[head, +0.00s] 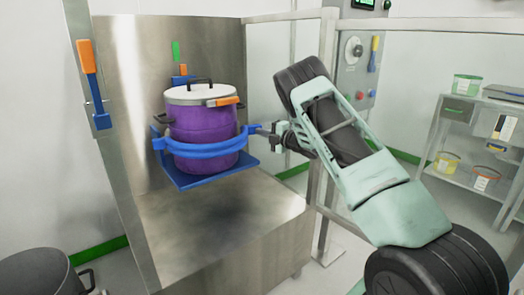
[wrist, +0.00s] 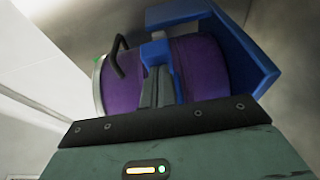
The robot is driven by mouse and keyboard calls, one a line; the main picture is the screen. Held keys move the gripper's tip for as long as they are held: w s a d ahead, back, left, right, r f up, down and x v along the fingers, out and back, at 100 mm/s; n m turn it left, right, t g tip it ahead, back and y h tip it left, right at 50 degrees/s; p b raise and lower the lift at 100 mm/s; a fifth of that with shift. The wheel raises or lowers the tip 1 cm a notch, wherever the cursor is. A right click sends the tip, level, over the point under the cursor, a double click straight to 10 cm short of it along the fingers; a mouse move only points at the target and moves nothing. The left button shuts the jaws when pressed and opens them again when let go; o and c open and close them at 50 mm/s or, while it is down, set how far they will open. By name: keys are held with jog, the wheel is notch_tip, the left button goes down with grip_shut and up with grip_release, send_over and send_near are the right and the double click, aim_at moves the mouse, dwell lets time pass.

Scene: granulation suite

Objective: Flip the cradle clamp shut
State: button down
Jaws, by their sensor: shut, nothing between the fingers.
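The blue cradle (head: 185,180) holds a purple drum (head: 202,127) upright against the steel machine. A blue clamp band (head: 205,152) runs across the drum's front, and its right end reaches toward my gripper (head: 262,130). My gripper is shut and empty, at the drum's right side by the band's right end; I cannot tell whether it touches. In the wrist view, the fingers (wrist: 157,85) lie in front of the purple drum (wrist: 195,68), close to a blue block (wrist: 155,52) of the clamp. The blue cradle plate (wrist: 245,50) is behind. Whether the clamp is fully closed cannot be told.
The drum has a pale lid with a dark handle and an orange-handled latch (head: 224,101). An orange-and-blue lever (head: 94,82) is on the machine's left. A steel rail post and control panel (head: 358,70) stand behind my arm. A shelf (head: 470,150) is at right.

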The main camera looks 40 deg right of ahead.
notch_tip(320, 180, up, 10)
jog(key=f+p, duration=0.1)
jog(key=s+a+f+m+h+b, duration=0.5)
jog(key=s+f+h, duration=0.4)
jog(key=s, duration=0.4)
jog(key=w+d+m, duration=0.1)
jog(key=w+d, duration=0.2)
jog(key=w, duration=1)
jog(key=shift+w+d+f+b, duration=0.15)
jog(key=shift+w+d+b, duration=0.05)
jog(key=shift+d+b, duration=0.1)
